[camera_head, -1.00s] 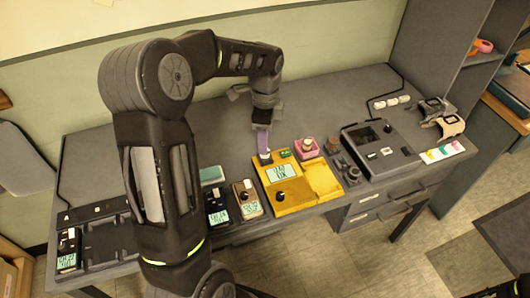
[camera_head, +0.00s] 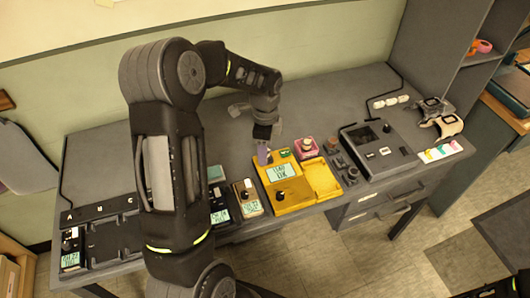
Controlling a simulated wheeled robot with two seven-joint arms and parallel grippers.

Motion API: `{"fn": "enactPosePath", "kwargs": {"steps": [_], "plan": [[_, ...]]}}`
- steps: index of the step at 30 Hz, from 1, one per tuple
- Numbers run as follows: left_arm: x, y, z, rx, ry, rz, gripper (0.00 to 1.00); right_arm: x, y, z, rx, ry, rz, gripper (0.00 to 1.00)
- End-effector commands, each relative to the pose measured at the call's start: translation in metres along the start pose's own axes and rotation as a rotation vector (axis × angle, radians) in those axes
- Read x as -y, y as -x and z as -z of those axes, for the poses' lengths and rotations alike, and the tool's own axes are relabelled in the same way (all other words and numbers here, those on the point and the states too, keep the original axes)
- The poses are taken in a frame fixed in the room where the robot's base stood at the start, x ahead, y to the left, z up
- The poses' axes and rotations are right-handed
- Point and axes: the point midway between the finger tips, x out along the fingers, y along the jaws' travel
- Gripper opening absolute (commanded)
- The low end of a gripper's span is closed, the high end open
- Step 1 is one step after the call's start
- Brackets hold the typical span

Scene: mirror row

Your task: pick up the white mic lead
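I cannot make out a white mic lead for certain. Three small white pieces (camera_head: 391,102) lie in a row at the back right of the desk, beside a black cable. My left gripper (camera_head: 262,142) points down just behind the yellow unit (camera_head: 283,172). A small purple thing (camera_head: 263,154) shows directly below its fingers. Whether the fingers are open or closed on it is too small to tell. The gripper hides what lies behind it.
A pink box (camera_head: 305,148) stands right of the gripper, and a dark console (camera_head: 379,149) further right. Small display units (camera_head: 247,198) stand to the left. A black tray (camera_head: 112,237) lies at the far left. The desk's back middle is clear.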

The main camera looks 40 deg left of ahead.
Motion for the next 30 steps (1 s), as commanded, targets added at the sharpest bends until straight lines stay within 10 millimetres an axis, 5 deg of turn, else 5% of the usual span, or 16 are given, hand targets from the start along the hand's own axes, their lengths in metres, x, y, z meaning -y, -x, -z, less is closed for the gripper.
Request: {"fn": "enactPosePath", "kwargs": {"steps": [3,23,30], "plan": [[0.0000,0.0002,0.0000,0.000,0.000,0.000,0.56,0.0000,0.0001,0.0000,0.000,0.000,0.000,0.00],[0.0000,0.0002,0.0000,0.000,0.000,0.000,0.02,0.0001,0.0001,0.0001,0.000,0.000,0.000,0.00],[0.0000,0.0002,0.0000,0.000,0.000,0.000,0.00,0.0001,0.0001,0.0001,0.000,0.000,0.000,0.00]]}}
